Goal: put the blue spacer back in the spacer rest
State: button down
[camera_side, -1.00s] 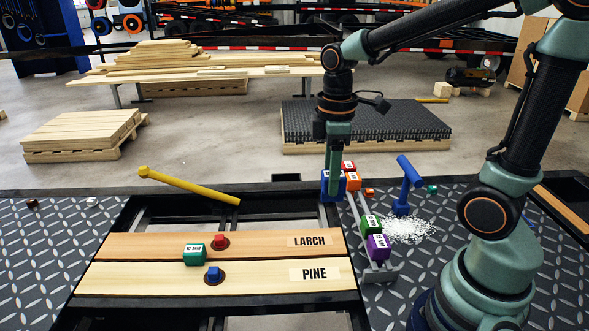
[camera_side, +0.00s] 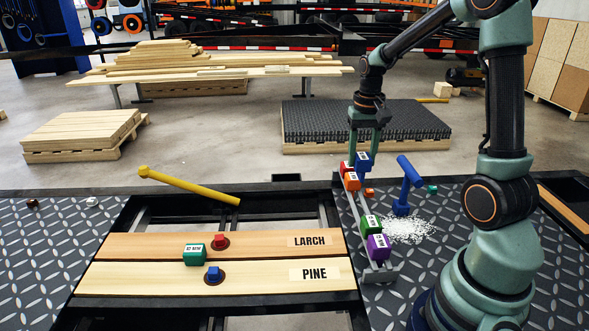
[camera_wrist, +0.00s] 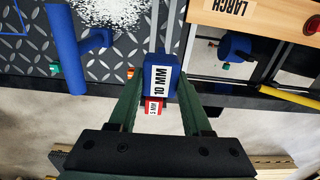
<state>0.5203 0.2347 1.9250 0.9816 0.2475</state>
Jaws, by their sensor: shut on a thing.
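The blue spacer (camera_side: 363,168) is held between the fingertips of my gripper (camera_side: 364,158) in the side view. In the wrist view the blue spacer (camera_wrist: 149,64) shows a "10 MM" label, with a finger of my gripper (camera_wrist: 159,88) on each side. The spacer rest (camera_side: 355,204) is a grey rail. It holds a red spacer (camera_side: 345,167) and an orange spacer (camera_side: 352,182) at the far end, and a green spacer (camera_side: 370,225) and a purple spacer (camera_side: 379,247) at the near end. Bare rail shows between orange and green. The blue spacer is up by the far end; its exact height is unclear.
A blue hammer-like tool (camera_side: 409,183) stands right of the rest beside white granules (camera_side: 410,230). The larch board (camera_side: 140,245) and pine board (camera_side: 130,277) lie left, with another green block (camera_side: 195,254) on them. A yellow bar (camera_side: 190,187) lies behind.

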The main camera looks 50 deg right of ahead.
aim_at(360, 176)
jog(key=shift+d+f, duration=0.1)
dwell(0.3)
jog(key=shift+f, duration=2.85)
jog(key=shift+f, duration=1.95)
jog(key=shift+c, duration=1.3)
grip_release()
notch_tip(360, 176, up, 12)
jog(key=shift+r, duration=0.1)
